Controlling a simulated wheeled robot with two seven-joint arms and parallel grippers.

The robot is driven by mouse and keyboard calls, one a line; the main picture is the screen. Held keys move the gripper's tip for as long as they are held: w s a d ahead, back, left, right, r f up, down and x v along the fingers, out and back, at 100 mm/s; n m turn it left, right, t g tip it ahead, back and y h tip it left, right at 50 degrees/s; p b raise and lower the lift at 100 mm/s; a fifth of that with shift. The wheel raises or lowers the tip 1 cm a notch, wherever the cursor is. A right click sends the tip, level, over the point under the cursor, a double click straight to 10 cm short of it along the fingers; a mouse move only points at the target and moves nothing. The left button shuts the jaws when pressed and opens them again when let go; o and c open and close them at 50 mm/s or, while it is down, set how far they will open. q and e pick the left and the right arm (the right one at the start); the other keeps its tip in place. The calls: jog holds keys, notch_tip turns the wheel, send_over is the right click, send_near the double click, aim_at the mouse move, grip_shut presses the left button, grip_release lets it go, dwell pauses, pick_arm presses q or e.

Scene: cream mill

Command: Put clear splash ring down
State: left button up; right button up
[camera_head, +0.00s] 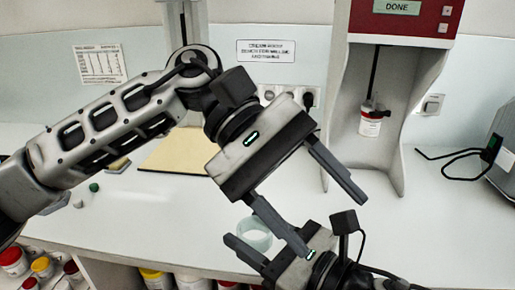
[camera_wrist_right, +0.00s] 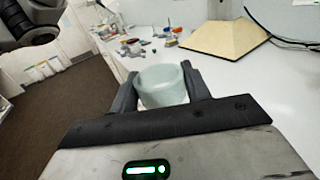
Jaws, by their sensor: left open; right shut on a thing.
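The clear splash ring (camera_head: 256,236) is a pale, see-through greenish ring near the table's front edge. It also shows in the right wrist view (camera_wrist_right: 162,88), between the two fingers. My right gripper (camera_wrist_right: 160,72) is shut on it from both sides; in the head view this gripper (camera_head: 250,240) comes in from the bottom. I cannot tell whether the ring touches the table. My left gripper (camera_head: 332,225) is open and empty, above and to the right of the ring. Its near finger hides part of my right gripper.
A red and grey mill (camera_head: 400,155) with a "DONE" display stands at the back, holding a white jar (camera_head: 370,127). A tan board (camera_head: 180,152) lies at the back left, with small items beside it. Several lidded jars stand below the table. White tabletop (camera_head: 400,235) is clear at right.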

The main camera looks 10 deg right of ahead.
pick_arm(q)
jog(key=w+a+m+t+y, duration=0.2)
jog(key=w+m+t+y, duration=0.1)
jog(key=t, duration=0.1)
jog(key=r+m+t+y, duration=0.2)
jog(key=t+y, duration=0.3)
send_over(258, 225)
jog(key=s, duration=0.2)
jog(key=f, duration=1.1)
jog(key=shift+a+f, duration=0.2)
jog(key=shift+f, duration=0.15)
jog(key=c, duration=0.7)
pick_arm(e)
jog(key=o, duration=1)
jog(key=shift+o, duration=0.2)
